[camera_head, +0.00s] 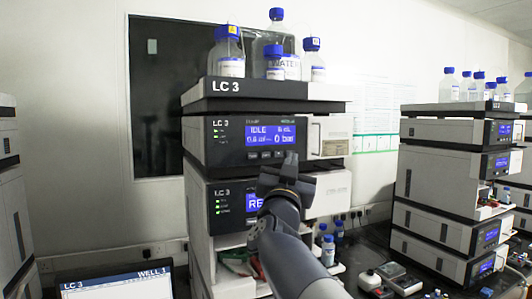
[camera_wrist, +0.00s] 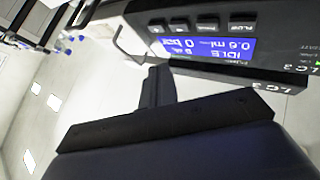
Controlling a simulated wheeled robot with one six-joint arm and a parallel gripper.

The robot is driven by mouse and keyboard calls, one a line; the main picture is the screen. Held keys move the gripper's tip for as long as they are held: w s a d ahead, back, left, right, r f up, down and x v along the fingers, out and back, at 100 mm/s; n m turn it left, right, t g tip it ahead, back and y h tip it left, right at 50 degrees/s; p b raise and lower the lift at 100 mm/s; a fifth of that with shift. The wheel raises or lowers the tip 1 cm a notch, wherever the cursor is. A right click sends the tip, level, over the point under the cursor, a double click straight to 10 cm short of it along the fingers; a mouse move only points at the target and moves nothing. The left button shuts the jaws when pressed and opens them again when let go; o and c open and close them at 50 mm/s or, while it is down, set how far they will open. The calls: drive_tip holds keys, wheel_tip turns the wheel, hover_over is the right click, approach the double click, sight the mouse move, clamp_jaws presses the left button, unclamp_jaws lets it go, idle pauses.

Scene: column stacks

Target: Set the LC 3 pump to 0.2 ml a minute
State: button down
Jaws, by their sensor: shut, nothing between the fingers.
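The LC 3 pump (camera_head: 226,156) is the upper module of the near stack in the head view. Its blue display (camera_head: 270,134) reads IDLE, about 0.6 ml and 0 bar. A row of small buttons (camera_head: 265,155) sits under the display. In the wrist view the pump is upside down; its display (camera_wrist: 210,48) reads IDLE and 0.6 ml, with several dark buttons (camera_wrist: 207,25) beside it. My gripper (camera_head: 288,164) is shut and empty, just below the right part of the button row in the head view. In the wrist view my fingertips (camera_wrist: 154,82) appear apart from the panel.
Below the pump is another LC 3 module (camera_head: 225,205), partly hidden by my arm. Blue-capped bottles stand in the tray (camera_head: 230,86) on top. A second stack (camera_head: 430,190) stands right. A laptop (camera_head: 115,285) is at lower left. Small items lie on the bench at right.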

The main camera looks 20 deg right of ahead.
sight(284, 148)
drive_tip(key=shift+w+a+p, duration=0.1)
drive_tip(key=shift+w+p, duration=0.3)
drive_tip(key=shift+w, duration=1.25)
idle(0.8)
drive_tip(key=shift+w, duration=0.45)
drive_tip(key=shift+w+p, duration=0.3)
drive_tip(key=shift+w, duration=0.1)
idle(0.4)
drive_tip(key=shift+s, duration=0.15)
idle(0.3)
drive_tip(key=shift+s+b, duration=0.35)
drive_tip(key=shift+s, duration=0.35)
drive_tip(key=shift+s+b, duration=0.65)
drive_tip(key=shift+s, duration=1.85)
idle(0.5)
